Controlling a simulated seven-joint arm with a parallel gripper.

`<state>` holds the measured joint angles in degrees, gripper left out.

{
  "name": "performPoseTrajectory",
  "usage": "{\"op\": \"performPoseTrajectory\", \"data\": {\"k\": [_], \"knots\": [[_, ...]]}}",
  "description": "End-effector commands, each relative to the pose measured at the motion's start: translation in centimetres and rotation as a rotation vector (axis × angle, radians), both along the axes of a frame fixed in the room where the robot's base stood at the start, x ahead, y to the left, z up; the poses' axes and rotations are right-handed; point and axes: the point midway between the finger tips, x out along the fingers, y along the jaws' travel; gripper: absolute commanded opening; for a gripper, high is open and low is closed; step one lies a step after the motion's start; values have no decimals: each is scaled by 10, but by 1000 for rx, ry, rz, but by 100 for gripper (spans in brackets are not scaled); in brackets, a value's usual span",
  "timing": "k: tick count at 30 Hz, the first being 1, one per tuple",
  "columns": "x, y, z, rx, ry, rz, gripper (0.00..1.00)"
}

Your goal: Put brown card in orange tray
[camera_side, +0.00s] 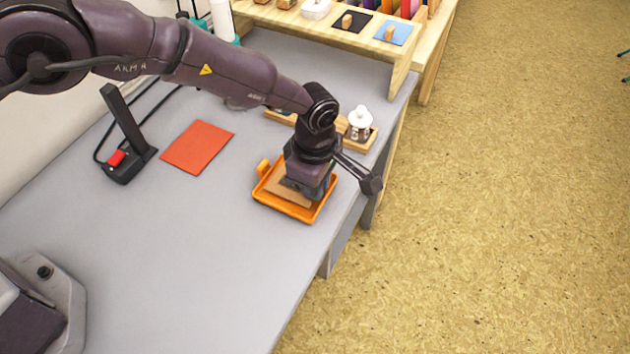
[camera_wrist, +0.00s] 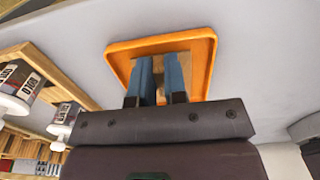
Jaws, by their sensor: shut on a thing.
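The orange tray (camera_side: 306,216) sits on the grey table near its right edge, with a small tab at its left corner. The brown card (camera_side: 284,187) shows inside the tray's outline, partly covered by my gripper (camera_side: 302,190). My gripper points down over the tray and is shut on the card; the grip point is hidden. In the wrist view, the blue fingers of my gripper (camera_wrist: 161,65) reach into the orange tray (camera_wrist: 150,44) close together.
An orange-red sheet (camera_side: 197,147) lies flat to the left. A black stand with a red button (camera_side: 117,157) is farther left. A wooden holder with a white-topped bottle (camera_side: 360,122) stands close behind the tray. A wooden shelf (camera_side: 340,38) is at the back. The front table is clear.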

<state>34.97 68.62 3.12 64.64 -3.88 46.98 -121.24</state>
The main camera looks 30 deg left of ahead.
Motion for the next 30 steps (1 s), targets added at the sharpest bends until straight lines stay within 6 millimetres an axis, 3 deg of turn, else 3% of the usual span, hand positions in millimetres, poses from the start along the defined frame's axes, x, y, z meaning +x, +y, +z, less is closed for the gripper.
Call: {"op": "performPoseTrajectory", "data": {"k": [23,24,25,27,30], "knots": [[-2,1,-19,2,2,-1,0],[-2,1,-19,3,2,-1,22],[-2,2,-19,3,3,0,29],[-3,1,-20,3,4,0,38],[-4,1,-20,4,8,-2,38]]}}
